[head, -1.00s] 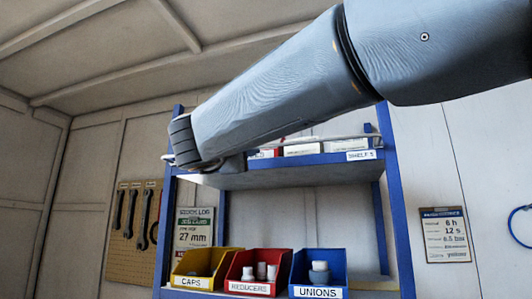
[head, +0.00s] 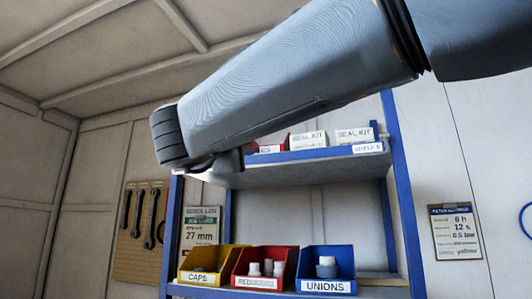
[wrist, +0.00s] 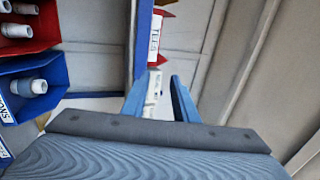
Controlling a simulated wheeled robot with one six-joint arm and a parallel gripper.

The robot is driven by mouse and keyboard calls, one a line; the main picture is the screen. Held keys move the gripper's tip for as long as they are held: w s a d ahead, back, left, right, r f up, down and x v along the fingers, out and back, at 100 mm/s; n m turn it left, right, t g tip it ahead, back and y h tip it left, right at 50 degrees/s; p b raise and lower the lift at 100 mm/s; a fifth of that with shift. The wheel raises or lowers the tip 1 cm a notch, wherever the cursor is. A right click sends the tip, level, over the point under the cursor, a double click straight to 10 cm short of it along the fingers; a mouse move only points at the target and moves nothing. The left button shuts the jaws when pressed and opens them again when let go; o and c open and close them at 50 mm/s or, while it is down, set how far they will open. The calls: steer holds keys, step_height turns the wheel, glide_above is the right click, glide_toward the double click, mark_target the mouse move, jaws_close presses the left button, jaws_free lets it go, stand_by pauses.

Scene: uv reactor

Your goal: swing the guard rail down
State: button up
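The guard rail does not show clearly in either current view. No bar crosses in front of the boxes on the upper shelf (head: 300,175) in the head view, and my arm covers the space above and to the left. My gripper (wrist: 157,84) shows in the wrist view as two blue fingers with a gap between them. Nothing is clearly held. White boxes on the shelf show through the gap. In the head view my gripper is mostly hidden behind my wrist, near the shelf's left end.
Seal kit boxes (head: 309,139) stand on the upper shelf. Below are a yellow caps bin (head: 201,278), a red reducers bin (head: 252,283) and a blue unions bin (head: 325,286). A blue post (head: 402,190) bounds the rack at right. Wrenches (head: 138,212) hang at left.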

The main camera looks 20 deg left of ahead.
steer(key=shift+f+b+v, duration=0.15)
steer(key=shift+b+v, duration=0.15)
steer(key=shift+v, duration=0.45)
steer(key=shift+f+b+v, duration=0.15)
steer(key=shift+b+v, duration=0.15)
steer(key=shift+v, duration=0.45)
steer(key=shift+w, duration=0.1)
steer(key=shift+w+f, duration=0.1)
